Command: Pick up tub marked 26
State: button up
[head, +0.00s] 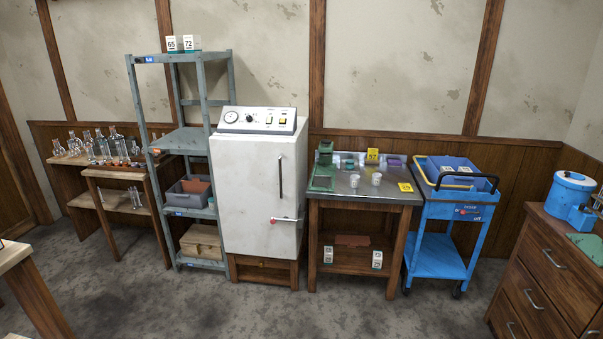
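No tub that I can clearly read as 26 shows in the head view. Two small white boxes stand on the lower shelf of the metal-topped table: a left box (328,254) and a right box (377,259). Both bear dark numbers too small to read surely. Two white tubs (376,179) (354,180) stand on the tabletop, with no readable mark. On top of the grey shelf unit stand a box marked 65 (174,44) and a box marked 72 (192,43). My gripper is not in view.
A white cabinet (255,185) stands left of the metal-topped table (340,196). A blue cart (437,255) stands to its right. Yellow number cards (373,154) (405,187) are on the table. Wooden drawers (548,275) stand at right. The floor (270,313) in front is clear.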

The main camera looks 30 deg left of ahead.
aim_at(377, 179)
jog(key=i+j+u, duration=0.3)
jog(key=i, duration=0.15)
jog(key=i+u, duration=0.35)
jog(key=i+j, duration=0.05)
